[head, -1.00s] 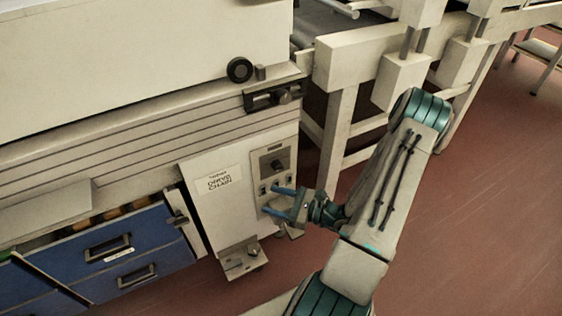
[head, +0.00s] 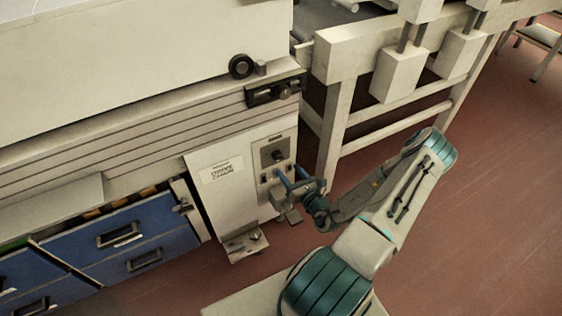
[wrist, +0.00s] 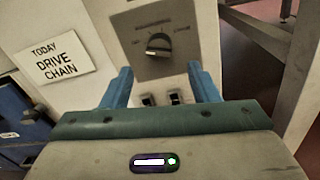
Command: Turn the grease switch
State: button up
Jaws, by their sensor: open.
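A grey control panel (head: 268,143) is on the pale cabinet's front. Its dark rotary switch (head: 277,155) also shows in the wrist view (wrist: 158,46), with printed marks too blurred to read. Small dark switches (wrist: 148,100) sit below the rotary switch, partly hidden by my gripper. I cannot tell from the labels which one is the grease switch. My gripper (head: 289,176) is open and empty in front of the panel's lower part. In the wrist view its blue fingers (wrist: 162,78) stand apart on either side of the small switches, below the rotary switch.
A "TODAY DRIVE CHAIN" sign (wrist: 57,62) is left of the panel. Blue drawers (head: 122,235) are at lower left. A pale frame leg (head: 332,140) stands close to the panel's right. A small bracket (head: 246,243) juts out at the cabinet's foot. Red floor at right is open.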

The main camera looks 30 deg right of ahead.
aim_at(280, 160)
jog(key=w, duration=0.6)
jog(key=shift+w+a, duration=0.1)
jog(key=shift+a, duration=0.2)
jog(key=shift+c, duration=0.3)
jog(key=c, duration=0.9)
